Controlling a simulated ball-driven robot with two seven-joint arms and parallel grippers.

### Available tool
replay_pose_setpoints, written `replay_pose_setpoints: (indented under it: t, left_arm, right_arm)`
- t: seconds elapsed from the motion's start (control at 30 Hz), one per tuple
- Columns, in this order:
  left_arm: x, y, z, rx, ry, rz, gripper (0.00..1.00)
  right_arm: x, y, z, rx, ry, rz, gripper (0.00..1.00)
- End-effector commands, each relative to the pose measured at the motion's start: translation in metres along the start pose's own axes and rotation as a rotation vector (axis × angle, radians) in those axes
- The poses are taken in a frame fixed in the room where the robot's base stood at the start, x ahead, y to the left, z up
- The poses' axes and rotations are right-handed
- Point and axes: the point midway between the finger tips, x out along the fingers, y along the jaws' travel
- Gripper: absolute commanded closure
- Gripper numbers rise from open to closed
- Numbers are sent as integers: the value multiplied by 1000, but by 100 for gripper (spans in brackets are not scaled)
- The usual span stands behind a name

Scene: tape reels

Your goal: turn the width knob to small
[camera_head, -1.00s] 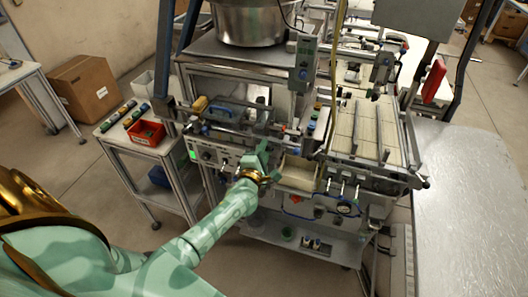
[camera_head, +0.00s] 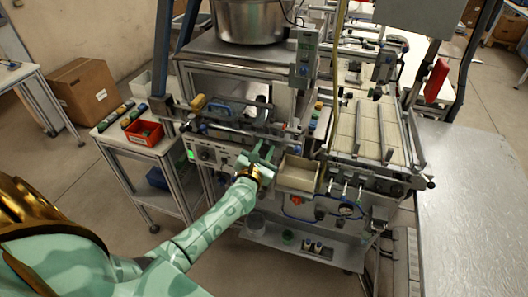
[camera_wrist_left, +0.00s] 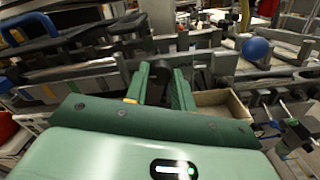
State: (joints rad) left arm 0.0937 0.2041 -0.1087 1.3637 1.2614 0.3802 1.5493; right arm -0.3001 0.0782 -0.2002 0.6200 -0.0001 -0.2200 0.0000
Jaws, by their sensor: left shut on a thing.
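My left gripper (camera_head: 262,155) reaches the front control panel (camera_head: 207,153) of the machine, to the left of an open tray. In the left wrist view my left gripper (camera_wrist_left: 161,85) has its two green fingers on either side of a dark knob (camera_wrist_left: 158,88), shut on it. The knob's marks and setting cannot be read. In the head view the knob is hidden by the gripper. My right gripper is in neither view.
The open tray (camera_head: 298,188) is close to the right of my gripper. Rails and rods (camera_head: 240,132) run just above it. A side table with a red bin (camera_head: 143,133) stands to the left. A blue ball-shaped handle (camera_wrist_left: 256,48) shows in the wrist view.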

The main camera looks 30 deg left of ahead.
Motion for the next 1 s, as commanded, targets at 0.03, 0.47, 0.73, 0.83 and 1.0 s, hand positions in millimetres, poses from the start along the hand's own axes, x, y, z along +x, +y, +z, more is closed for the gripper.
replay_pose_setpoints:
  t: [0.03, 0.47, 0.73, 0.83, 1.0]
  left_arm:
    - [0, -1, -1, -29, 0, -2, 98]
    - [0, 0, 0, -182, -1, -1, 98]
    - [0, 0, 1, -194, -1, -1, 98]
    - [0, 0, 1, -193, -1, 0, 98]
    - [0, 0, 1, -193, -1, 0, 56]
  right_arm:
    - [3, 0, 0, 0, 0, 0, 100]
    - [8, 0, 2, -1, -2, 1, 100]
    - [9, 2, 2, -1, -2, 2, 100]
    - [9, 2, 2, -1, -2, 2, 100]
    - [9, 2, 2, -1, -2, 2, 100]
